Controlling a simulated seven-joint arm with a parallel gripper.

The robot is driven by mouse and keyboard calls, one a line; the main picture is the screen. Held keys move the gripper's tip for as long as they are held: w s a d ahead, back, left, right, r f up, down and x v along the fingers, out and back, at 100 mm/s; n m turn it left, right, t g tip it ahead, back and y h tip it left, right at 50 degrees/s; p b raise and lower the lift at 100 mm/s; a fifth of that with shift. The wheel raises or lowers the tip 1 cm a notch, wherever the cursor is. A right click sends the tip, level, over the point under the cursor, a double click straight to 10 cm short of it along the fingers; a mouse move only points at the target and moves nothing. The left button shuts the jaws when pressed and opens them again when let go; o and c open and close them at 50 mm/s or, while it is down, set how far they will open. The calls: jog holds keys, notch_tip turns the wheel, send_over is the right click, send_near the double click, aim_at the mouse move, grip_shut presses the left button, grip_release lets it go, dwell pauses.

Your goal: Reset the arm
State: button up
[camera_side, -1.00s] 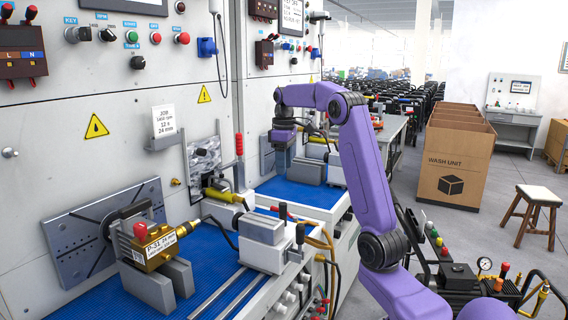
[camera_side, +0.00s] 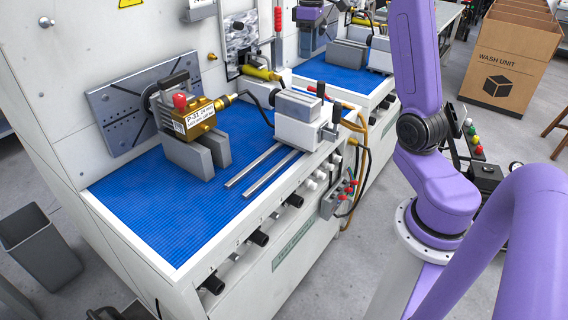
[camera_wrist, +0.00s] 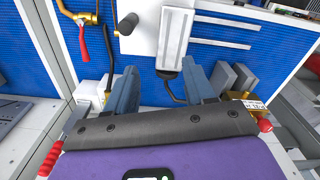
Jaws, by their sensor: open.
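My purple arm (camera_side: 418,60) rises from its round base at the right in the side view, and its upper part is cut off by the top edge. A purple end part of my arm (camera_side: 312,14) shows at the top, above the farther bench. In the wrist view my gripper (camera_wrist: 160,85) has its two blue-grey fingers apart, with nothing held between them. Beyond the fingertips are a white and grey fixture (camera_wrist: 176,40) and a dark cable.
A brass unit with a red knob (camera_side: 196,117) sits on grey blocks on the near blue mat (camera_side: 150,215). A grey and white clamp block (camera_side: 298,118) stands at its right. A cardboard wash-unit box (camera_side: 510,55) and a grey bin (camera_side: 40,245) stand on the floor.

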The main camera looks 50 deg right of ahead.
jog(key=s+a+f+n, duration=0.2)
jog(key=s+a, duration=0.2)
jog(key=a, duration=0.8)
jog(key=s+a+f+n, duration=0.2)
jog(key=s+a, duration=0.3)
jog(key=a, duration=0.6)
jog(key=s+a+f+n, duration=0.2)
jog(key=s+a+f, duration=0.1)
jog(key=s, duration=0.7)
jog(key=s+a+f+n, duration=0.3)
jog(key=s, duration=0.7)
jog(key=shift+s+f, duration=0.2)
jog(key=shift+f, duration=0.05)
